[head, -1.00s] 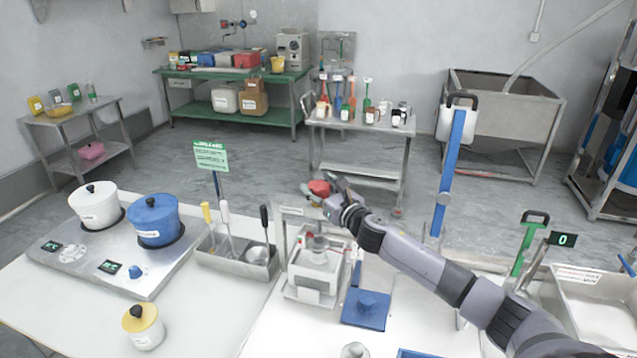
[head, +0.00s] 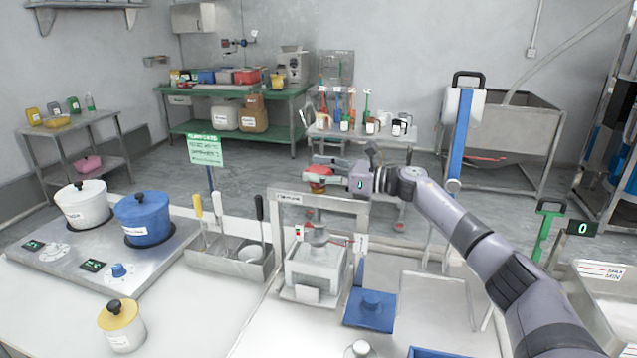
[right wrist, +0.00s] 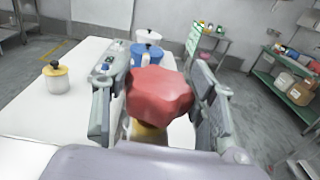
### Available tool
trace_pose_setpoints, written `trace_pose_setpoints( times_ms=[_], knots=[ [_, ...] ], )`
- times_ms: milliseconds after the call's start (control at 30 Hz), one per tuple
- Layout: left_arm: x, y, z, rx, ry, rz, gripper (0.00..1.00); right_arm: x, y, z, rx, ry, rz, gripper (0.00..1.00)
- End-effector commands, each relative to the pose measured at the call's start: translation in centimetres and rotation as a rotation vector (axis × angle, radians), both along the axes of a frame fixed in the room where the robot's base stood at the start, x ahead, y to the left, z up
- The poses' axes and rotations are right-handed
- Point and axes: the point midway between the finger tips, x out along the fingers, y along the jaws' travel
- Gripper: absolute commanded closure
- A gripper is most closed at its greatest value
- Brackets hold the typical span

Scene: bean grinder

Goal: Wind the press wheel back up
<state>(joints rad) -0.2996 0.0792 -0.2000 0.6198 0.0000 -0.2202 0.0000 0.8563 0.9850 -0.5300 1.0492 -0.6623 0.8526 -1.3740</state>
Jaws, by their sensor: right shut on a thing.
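The press (head: 318,255) stands on the white table in the middle of the head view, with a metal frame over a white boxy lower part. Its red press wheel (head: 319,178) sits at the top of the frame. My right gripper (head: 325,180) reaches in from the right and is shut on the wheel. In the right wrist view the red lobed wheel (right wrist: 158,94) fills the space between the two fingers, with a yellow part below it. A grey plunger-like part (head: 317,232) hangs inside the frame. My left gripper is not in view.
A utensil tray (head: 230,266) and a two-pot hob (head: 90,275) stand left of the press. A yellow-lidded jar (head: 122,328) is at the front left. A blue upright lever (head: 461,135) stands farther right.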

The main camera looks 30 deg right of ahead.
Motion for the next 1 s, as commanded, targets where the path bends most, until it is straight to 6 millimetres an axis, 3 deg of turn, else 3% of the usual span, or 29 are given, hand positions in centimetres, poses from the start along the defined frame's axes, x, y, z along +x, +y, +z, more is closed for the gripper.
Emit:
trace_pose_setpoints(
  times_ms=[500,533,833,1000],
  knots=[
    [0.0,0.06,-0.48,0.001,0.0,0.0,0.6,0.03,-0.04,0.34,0.003,-0.005,0.02,0.76],
    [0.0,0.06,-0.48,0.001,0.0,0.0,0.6,0.03,-0.04,0.35,0.003,-0.005,0.02,0.47],
    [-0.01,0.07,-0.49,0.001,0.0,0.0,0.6,0.01,0.0,0.19,0.001,-0.003,0.021,0.27],
    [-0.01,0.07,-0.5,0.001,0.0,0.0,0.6,0.02,0.01,0.13,0.0,-0.002,0.022,0.27]
  ],
)
